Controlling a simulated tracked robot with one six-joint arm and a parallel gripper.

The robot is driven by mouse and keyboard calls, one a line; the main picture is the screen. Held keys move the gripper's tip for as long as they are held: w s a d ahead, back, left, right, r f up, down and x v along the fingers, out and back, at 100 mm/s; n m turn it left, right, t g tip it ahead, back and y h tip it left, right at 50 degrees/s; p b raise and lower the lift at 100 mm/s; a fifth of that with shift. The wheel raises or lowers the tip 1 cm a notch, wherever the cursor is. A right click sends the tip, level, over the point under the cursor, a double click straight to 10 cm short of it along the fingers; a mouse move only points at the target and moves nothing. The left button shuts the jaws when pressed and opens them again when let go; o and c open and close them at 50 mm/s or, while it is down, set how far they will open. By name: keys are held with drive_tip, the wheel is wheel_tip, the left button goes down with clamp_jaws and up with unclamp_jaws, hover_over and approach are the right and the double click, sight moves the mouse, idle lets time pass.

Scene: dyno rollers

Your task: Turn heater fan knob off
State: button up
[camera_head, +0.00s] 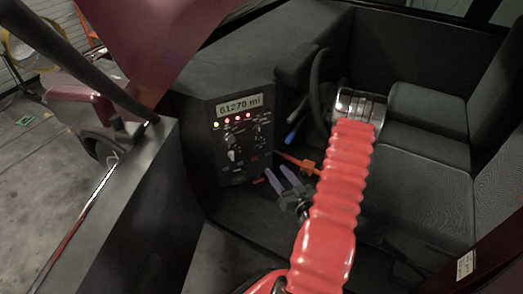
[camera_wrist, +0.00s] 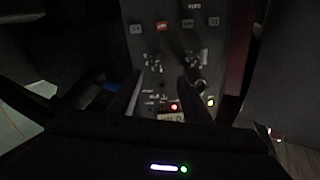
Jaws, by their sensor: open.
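A dark control panel (camera_head: 245,170) on the dashboard carries several small knobs with pale markings, including a pale knob (camera_head: 232,155) at its left. I cannot read which one is the heater fan knob. In the wrist view the panel appears upside down, with one dial (camera_wrist: 153,60) on the left and a knob (camera_wrist: 200,86) on the right. My gripper (camera_head: 279,176) is just right of the panel's lower part, its two purple-grey fingers spread and empty. In the wrist view my gripper (camera_wrist: 158,88) points at the panel with a wide gap. No contact with a knob shows.
An odometer display (camera_head: 240,104) tops the panel above several lit lamps. A steering wheel (camera_head: 317,90) with a blue-ended lever (camera_head: 291,137) is at the right, beside an orange handle (camera_head: 306,166). Dark seats (camera_head: 430,110) lie farther right. The door edge (camera_head: 130,205) bounds the left.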

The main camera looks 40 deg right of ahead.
sight(259, 148)
drive_tip(key=x, duration=1.4)
drive_tip(key=shift+s+f, duration=0.1)
drive_tip(key=shift+c, duration=0.3)
